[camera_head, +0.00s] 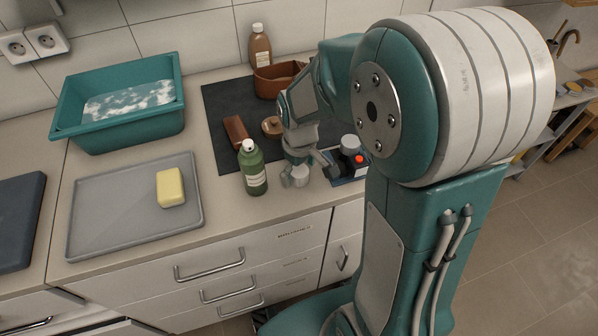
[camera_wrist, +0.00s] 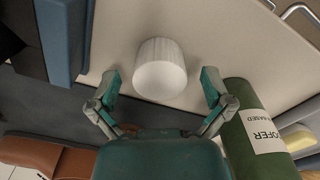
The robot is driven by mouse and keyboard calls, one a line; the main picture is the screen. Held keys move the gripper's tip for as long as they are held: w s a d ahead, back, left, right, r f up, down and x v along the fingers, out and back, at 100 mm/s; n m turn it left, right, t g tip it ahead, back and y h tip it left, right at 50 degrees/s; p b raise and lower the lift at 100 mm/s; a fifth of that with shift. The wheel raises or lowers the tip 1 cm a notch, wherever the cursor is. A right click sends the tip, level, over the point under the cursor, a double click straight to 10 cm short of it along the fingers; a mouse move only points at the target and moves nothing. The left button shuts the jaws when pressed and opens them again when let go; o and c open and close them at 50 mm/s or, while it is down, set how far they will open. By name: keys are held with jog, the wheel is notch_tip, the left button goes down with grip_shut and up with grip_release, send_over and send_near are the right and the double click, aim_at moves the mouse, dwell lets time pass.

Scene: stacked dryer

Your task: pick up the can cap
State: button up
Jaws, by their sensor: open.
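The can cap appears to be the pale, ridged, short cylinder (camera_wrist: 160,70) in the wrist view. In the head view it shows at the counter's front edge (camera_head: 300,177), partly hidden by my gripper (camera_head: 305,168). In the wrist view the two fingers of my gripper (camera_wrist: 160,83) are spread apart. The cap lies between and slightly beyond the fingertips, with clear gaps on both sides. Nothing is held.
A green bottle (camera_head: 252,168) stands close beside the gripper; its label shows in the wrist view (camera_wrist: 262,130). A black device with a red button (camera_head: 352,157) is on the other side. A grey tray (camera_head: 115,215) and teal basin (camera_head: 75,128) lie left.

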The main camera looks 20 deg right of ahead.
jog(key=c, duration=0.8)
jog(key=shift+r, duration=0.1)
